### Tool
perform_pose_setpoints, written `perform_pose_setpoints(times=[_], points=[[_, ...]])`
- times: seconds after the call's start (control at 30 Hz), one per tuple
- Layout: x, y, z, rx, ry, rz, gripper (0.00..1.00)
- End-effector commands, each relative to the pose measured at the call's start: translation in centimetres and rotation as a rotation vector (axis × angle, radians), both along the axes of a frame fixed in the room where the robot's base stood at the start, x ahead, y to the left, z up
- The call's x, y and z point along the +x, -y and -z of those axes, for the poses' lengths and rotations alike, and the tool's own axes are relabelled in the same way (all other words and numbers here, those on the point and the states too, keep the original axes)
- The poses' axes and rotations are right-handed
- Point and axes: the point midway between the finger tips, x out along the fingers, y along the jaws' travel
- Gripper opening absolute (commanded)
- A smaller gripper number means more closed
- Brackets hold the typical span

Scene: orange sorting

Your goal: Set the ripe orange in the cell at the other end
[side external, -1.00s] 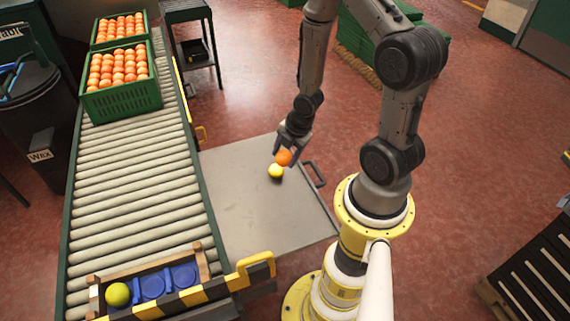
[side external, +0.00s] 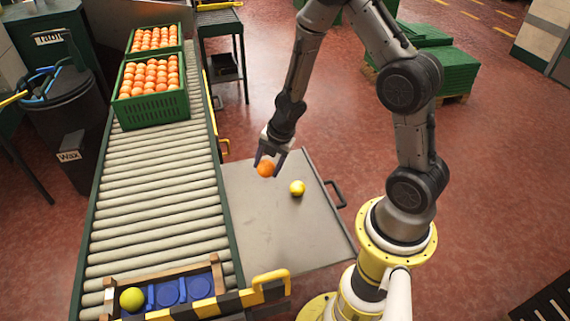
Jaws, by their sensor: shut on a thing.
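My gripper (side external: 268,160) is shut on the ripe orange (side external: 266,169) and holds it above the grey metal table. A yellow fruit (side external: 297,188) lies on the table to the right of the held orange, apart from it. A wooden tray (side external: 219,272) with a row of blue cells stands at the near end of the roller conveyor. A yellow-green fruit (side external: 131,299) sits in the tray's left end cell. The middle cell (side external: 168,292) and the right end cell (side external: 201,286) are empty.
The grey table (side external: 262,232) is otherwise clear. A yellow bent rail (side external: 271,278) and a black-and-yellow striped bar (side external: 222,304) edge the tray's near and right sides. Green crates of oranges (side external: 150,108) stand at the conveyor's far end. The rollers (side external: 155,200) between are bare.

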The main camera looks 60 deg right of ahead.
Motion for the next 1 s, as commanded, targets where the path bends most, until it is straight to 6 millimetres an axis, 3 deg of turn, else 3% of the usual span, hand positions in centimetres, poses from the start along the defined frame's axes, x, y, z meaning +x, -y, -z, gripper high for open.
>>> perform_pose_setpoints(times=[0.27,0.47,0.63,0.8,1.0], points=[[2.7,-4.5,-0.5,0.0,0.002,-0.237,0.04],[4.3,-9.1,-0.7,0.001,0.002,-0.468,0.04],[5.4,-16.0,-0.4,0.0,0.002,-0.814,0.04],[5.1,-23.4,0.4,0.001,-0.001,-1.18,0.04],[3.6,-29.6,1.3,0.001,-0.002,-1.404,0.04]])
